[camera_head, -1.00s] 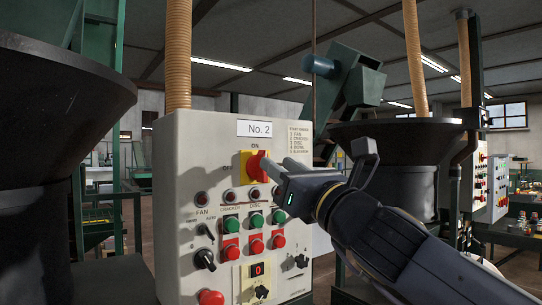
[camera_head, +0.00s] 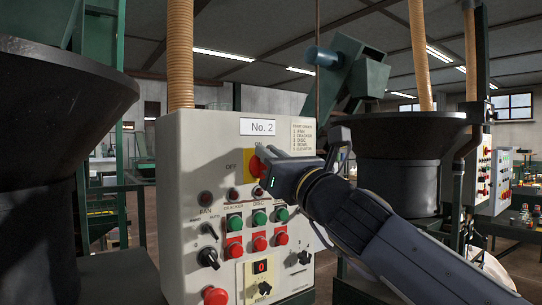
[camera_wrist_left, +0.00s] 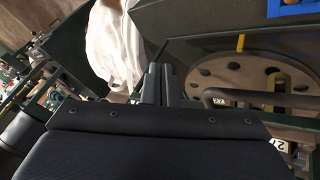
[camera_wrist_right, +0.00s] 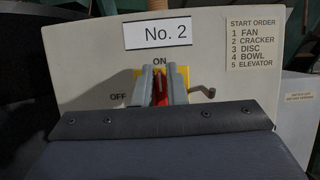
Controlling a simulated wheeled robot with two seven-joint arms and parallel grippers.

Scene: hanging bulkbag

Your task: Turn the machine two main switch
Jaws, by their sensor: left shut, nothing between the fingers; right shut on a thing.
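The No. 2 control panel (camera_head: 180,215) stands in front of me. Its main switch is a red handle (camera_head: 255,164) on a yellow plate (camera_head: 248,168), with ON above and OFF to the left. My right gripper (camera_head: 266,163) is at the switch and partly covers it. In the right wrist view the fingers (camera_wrist_right: 161,85) are shut on the red handle (camera_wrist_right: 160,93), which looks roughly upright under ON. My left gripper (camera_wrist_left: 158,84) shows only in the left wrist view, shut and empty, away from the panel.
Below the switch are indicator lamps, green buttons (camera_head: 259,218), red buttons and black knobs (camera_head: 208,258). A dark hopper (camera_head: 60,140) stands close at left, another (camera_head: 400,165) behind my right arm. In the left wrist view a pale bag (camera_wrist_left: 113,45) and a round plate (camera_wrist_left: 225,78) are near the fingers.

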